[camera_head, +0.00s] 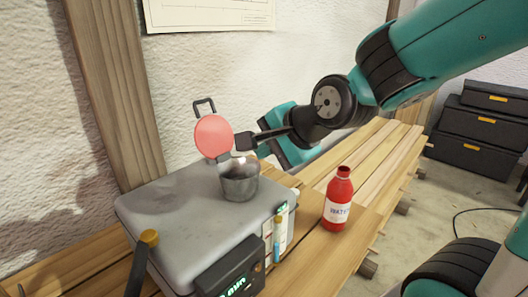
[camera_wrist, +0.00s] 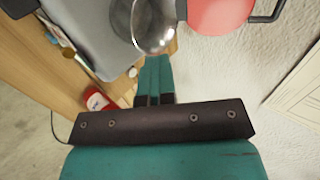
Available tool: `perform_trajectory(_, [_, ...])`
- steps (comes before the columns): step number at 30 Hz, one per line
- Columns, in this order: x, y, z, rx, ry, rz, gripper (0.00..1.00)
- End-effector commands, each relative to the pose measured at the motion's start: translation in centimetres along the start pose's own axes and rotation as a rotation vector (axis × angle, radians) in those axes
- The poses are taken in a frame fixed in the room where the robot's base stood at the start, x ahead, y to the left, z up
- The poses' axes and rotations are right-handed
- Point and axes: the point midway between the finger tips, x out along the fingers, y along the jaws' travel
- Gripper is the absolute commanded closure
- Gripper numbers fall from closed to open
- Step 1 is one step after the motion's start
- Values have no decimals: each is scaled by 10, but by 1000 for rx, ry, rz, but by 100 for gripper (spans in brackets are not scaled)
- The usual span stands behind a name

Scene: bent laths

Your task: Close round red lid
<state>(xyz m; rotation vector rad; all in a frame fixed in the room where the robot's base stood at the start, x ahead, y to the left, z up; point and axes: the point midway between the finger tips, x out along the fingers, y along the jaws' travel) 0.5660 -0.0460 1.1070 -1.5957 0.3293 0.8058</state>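The round red lid (camera_head: 213,137) stands raised, tilted up at the back of a dark metal pot (camera_head: 240,183), with a black loop handle on its top edge. The pot is open and sits on a grey box. The lid also shows at the top right of the wrist view (camera_wrist: 220,12), beside the pot's shiny inside (camera_wrist: 153,27). My gripper (camera_head: 240,142) is just right of the lid, above the pot; whether it touches the lid I cannot tell. In the wrist view its fingers (camera_wrist: 154,62) lie together with nothing seen between them.
The grey box (camera_head: 165,220) stands on a wooden slatted bench (camera_head: 345,165). A red bottle (camera_head: 338,200) stands right of it. Tubes (camera_head: 278,240) and a display unit (camera_head: 230,275) are on the box's front. A wooden post (camera_head: 115,90) and white wall are behind. Black cases (camera_head: 480,125) are far right.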

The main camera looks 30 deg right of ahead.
Motion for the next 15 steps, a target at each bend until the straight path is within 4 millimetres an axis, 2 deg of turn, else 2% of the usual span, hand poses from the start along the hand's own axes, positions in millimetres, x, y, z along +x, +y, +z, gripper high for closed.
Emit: perform_trajectory(15, [7,16,0,0,1,-1,100])
